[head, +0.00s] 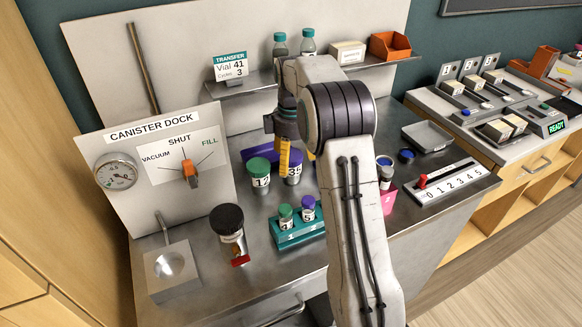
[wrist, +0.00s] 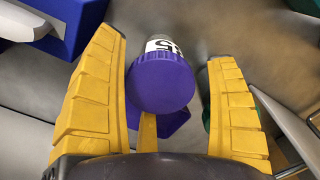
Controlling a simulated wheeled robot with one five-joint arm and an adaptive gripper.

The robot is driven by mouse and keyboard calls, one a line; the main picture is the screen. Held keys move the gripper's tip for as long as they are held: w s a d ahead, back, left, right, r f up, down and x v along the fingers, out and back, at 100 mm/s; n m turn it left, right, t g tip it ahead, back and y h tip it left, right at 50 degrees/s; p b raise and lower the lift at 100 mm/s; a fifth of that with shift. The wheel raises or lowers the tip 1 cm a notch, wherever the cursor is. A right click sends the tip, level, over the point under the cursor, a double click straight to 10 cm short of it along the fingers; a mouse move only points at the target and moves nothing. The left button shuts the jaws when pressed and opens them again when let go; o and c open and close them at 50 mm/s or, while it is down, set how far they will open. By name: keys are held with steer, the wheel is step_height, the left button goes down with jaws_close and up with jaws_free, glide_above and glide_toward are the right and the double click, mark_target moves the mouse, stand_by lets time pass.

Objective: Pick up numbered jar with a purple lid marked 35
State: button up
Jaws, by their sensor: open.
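The jar with the purple lid (wrist: 160,82) lies between my gripper's two yellow fingers in the wrist view. Its white label shows a partly hidden number ending in 5. In the head view the jar marked 35 (head: 293,177) stands on the steel bench, its lid partly hidden behind my gripper (head: 283,155). My gripper points down over the jar.
A green-lidded jar marked 12 (head: 260,174) stands close left of the jar. A teal rack (head: 297,232) with two small vials is in front. A purple object (head: 256,153) lies behind. A pink holder (head: 388,202) stands to the right.

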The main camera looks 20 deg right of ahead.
steer(key=shift+f, duration=1.35)
steer(key=c, duration=1.3)
steer(key=shift+r, duration=0.1)
